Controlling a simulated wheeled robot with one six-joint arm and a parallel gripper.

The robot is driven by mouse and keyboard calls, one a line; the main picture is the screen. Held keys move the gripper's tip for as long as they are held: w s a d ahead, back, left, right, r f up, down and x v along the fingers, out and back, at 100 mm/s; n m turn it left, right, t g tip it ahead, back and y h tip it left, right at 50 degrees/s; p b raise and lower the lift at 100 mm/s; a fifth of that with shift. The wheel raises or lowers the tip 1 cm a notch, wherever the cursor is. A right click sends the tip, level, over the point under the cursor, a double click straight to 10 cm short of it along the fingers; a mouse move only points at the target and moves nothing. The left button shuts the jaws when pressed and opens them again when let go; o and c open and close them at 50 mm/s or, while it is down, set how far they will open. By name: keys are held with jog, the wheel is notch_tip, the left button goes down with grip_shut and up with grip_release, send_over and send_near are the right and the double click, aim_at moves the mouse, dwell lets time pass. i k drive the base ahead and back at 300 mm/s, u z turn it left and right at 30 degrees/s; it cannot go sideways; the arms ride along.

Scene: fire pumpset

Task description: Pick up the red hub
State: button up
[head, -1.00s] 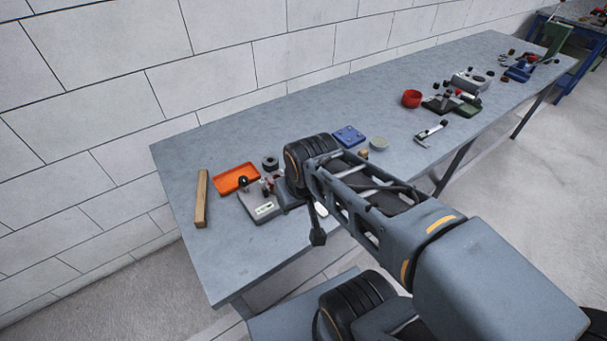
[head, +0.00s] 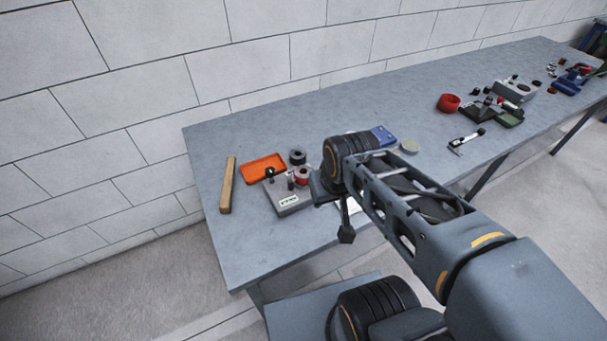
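A small red round part with a paler centre (head: 302,175) sits at the right end of a grey block fixture (head: 290,197), near the table's left end; it may be the red hub. A larger red open ring or cup (head: 448,102) stands farther along the table. I cannot tell for certain which is the hub. My arm reaches in from the lower right, and its dark round joint appears just right of the small red part. No grip on either red thing is visible.
An orange tray (head: 263,168), a black ring (head: 297,157) and a wooden bar (head: 227,186) lie near the fixture. A blue block (head: 383,134) and a pale green disc (head: 409,146) lie beyond my arm. A caliper-like tool (head: 467,140) lies farther right. A wall runs behind the table.

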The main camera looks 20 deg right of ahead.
aim_at(302, 173)
jog(key=u, duration=3.65)
jog(key=k, duration=0.8)
jog(key=z, duration=0.9)
